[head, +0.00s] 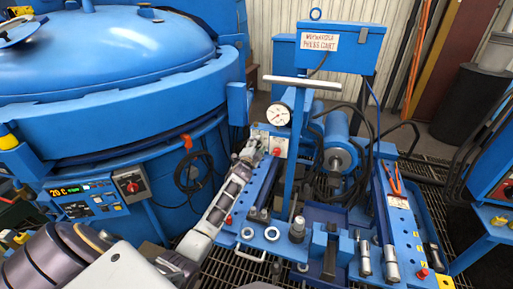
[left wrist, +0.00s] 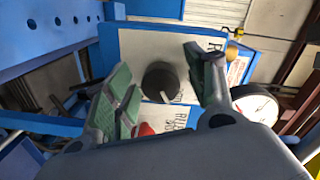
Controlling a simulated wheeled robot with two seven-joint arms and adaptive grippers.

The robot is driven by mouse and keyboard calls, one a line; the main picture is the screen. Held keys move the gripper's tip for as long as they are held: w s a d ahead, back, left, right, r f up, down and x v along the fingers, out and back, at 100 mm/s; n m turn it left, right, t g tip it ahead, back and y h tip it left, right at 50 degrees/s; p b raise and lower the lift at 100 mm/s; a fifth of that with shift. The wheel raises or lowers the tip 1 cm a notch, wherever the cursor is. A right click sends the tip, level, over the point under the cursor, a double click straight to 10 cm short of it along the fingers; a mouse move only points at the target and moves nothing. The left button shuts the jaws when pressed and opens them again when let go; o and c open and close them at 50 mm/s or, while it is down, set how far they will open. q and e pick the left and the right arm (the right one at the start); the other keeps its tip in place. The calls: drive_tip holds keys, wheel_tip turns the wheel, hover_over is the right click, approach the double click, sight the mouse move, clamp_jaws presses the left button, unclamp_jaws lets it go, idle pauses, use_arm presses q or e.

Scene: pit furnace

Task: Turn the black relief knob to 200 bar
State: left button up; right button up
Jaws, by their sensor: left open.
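The black relief knob (left wrist: 160,82) shows in the left wrist view on a white-labelled blue panel. A pale pointer mark shows at its lower edge. My left gripper (left wrist: 160,72) is open, with one green-padded finger on each side of the knob; I see gaps between the pads and the knob. In the head view my left gripper (head: 252,148) is at the press cart's panel, just below and left of the round pressure gauge (head: 278,115). I cannot make out the knob there. The gauge also shows partly in the left wrist view (left wrist: 258,106). My right gripper is not in view.
A red knob (left wrist: 145,130) sits close below the black knob. The press cart (head: 310,160) has a T-handle (head: 303,82), a blue cylinder (head: 341,152) and loose hoses. A large blue furnace (head: 120,95) stands on the left.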

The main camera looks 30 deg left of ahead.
use_arm(q)
drive_tip(key=shift+s, duration=0.1)
drive_tip(key=v, duration=1.1)
drive_tip(key=shift+s, duration=0.4)
idle(0.3)
drive_tip(key=shift+d, duration=0.1)
idle(0.3)
